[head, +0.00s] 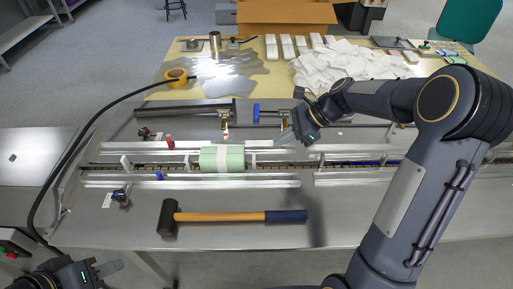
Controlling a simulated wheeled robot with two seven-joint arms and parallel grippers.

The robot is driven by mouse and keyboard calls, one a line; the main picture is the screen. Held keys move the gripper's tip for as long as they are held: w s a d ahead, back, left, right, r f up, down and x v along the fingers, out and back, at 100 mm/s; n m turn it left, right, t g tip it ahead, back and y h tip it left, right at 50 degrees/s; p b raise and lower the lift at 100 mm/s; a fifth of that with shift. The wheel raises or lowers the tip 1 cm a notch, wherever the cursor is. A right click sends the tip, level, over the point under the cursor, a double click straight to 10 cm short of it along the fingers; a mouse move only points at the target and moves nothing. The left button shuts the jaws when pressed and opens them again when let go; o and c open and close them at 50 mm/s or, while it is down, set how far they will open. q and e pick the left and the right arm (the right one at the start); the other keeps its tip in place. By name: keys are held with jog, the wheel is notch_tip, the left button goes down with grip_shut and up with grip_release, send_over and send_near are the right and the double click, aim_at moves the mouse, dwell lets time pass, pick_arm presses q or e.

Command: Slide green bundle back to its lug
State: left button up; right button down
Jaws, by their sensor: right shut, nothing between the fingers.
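The green bundle (209,160) with a white band around it lies in the conveyor channel, between the guide rails (120,176). A whitish upright piece, possibly a lug (251,160), stands just right of it; another pale upright piece (126,162) stands further left, apart from the bundle. My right gripper (287,138) is above the far rail, right of the bundle and apart from it, shut and empty. My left gripper (110,267) is low at the left front corner, away from the bundle; its fingers are too small to judge.
A mallet (236,216) with a black head lies on the front metal surface. A black cable (82,136) arcs over the left side. Behind stands a table with an orange tape roll (176,76), a pile of white packets (345,68) and a metal cylinder (215,41).

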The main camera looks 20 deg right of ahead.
aim_at(238, 152)
jog(key=x, duration=0.5)
jog(key=shift+a+f, duration=0.25)
jog(key=shift+f, duration=0.05)
jog(key=shift+w+a+r+p, duration=0.1)
jog(key=shift+w+a+p, duration=0.1)
jog(key=shift+a, duration=0.4)
jog(key=shift+w+a+r+p, duration=0.1)
jog(key=shift+w+a+p, duration=0.1)
jog(key=shift+a, duration=0.35)
jog(key=shift+w+a, duration=0.2)
jog(key=shift+a, duration=0.45)
jog(key=shift+w+a+p, duration=0.25)
jog(key=shift+a, duration=0.65)
jog(key=shift+w+a+p, duration=0.25)
jog(key=shift+a, duration=0.6)
jog(key=shift+d, duration=0.25)
